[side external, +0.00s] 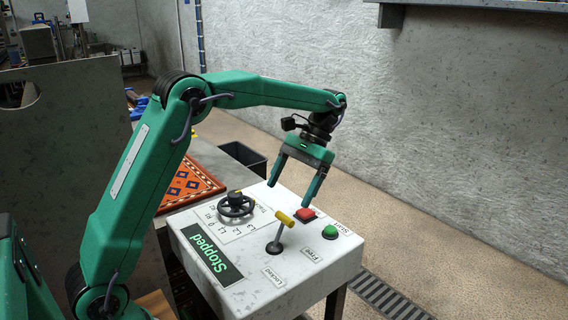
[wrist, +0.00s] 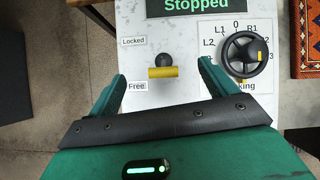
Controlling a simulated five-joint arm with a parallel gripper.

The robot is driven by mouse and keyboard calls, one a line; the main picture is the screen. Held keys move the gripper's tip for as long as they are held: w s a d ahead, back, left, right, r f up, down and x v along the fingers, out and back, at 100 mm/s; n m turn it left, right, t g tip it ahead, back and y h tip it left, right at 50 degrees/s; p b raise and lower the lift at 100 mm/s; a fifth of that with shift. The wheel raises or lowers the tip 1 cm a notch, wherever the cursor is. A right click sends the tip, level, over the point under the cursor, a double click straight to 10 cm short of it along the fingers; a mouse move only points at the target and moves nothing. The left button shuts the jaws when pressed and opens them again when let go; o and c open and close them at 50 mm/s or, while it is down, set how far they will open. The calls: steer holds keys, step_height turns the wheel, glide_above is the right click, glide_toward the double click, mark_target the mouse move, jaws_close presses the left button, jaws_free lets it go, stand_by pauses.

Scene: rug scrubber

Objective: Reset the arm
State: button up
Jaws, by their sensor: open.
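My gripper (side external: 292,194) is open and empty, tilted down above the back part of the white control box. In the wrist view its two green fingers (wrist: 163,78) stand apart, with a lever with a yellow handle (wrist: 163,72) showing between them. The lever (side external: 282,226) leans toward the Free label (wrist: 137,86), away from the Locked label (wrist: 133,41). The control box (side external: 300,281) has a black sign reading Stopped (side external: 212,255), a black dial wheel (side external: 235,206), a red button (side external: 305,214) and a green button (side external: 329,232). The fingers hide part of the box in the wrist view.
A patterned orange rug (side external: 190,186) lies on a grey bench left of the box. A dark bin (side external: 244,155) stands behind. A rough grey wall (side external: 400,110) runs along the back. Floor to the right is clear, with a drain grate (side external: 385,297).

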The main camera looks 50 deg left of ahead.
steer(key=s+d+r+m+t, duration=0.1)
steer(key=s+t, duration=1.1)
steer(key=s, duration=0.7)
steer(key=shift+s+d+r+m, duration=0.15)
steer(key=shift+s+r+m, duration=0.1)
steer(key=shift+r+m, duration=0.15)
stand_by(0.7)
